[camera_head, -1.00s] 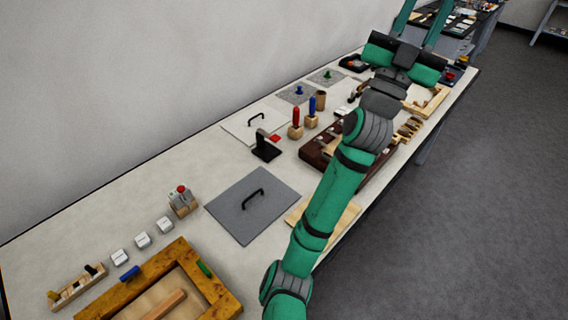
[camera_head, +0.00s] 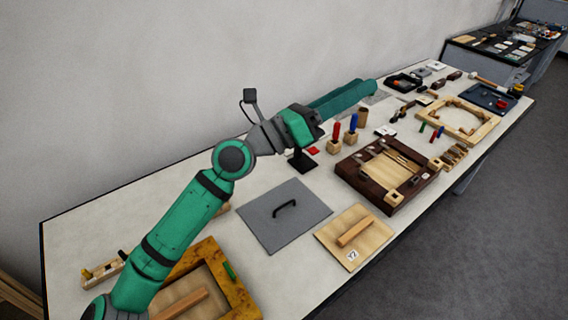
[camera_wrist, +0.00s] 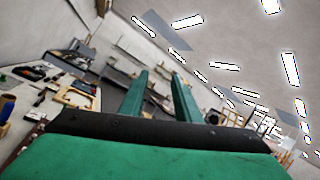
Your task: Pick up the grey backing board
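The grey backing board (camera_head: 262,222) lies flat on the long table, with a black bar handle (camera_head: 286,207) standing on its middle. My gripper (camera_head: 366,88) is raised above the table, up and to the right of the board in the head view, and points away from it. The wrist view shows its two green fingers (camera_wrist: 160,78) apart with nothing between them, so it is open. The board is not in the wrist view.
A wooden board marked Y2 (camera_head: 333,249) lies close to the grey board's right. A yellow-brown frame (camera_head: 238,297) is in front. A black stand (camera_head: 301,162) and red-handled tool (camera_head: 336,133) stand behind. A dark brown tray (camera_head: 349,183) is to the right.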

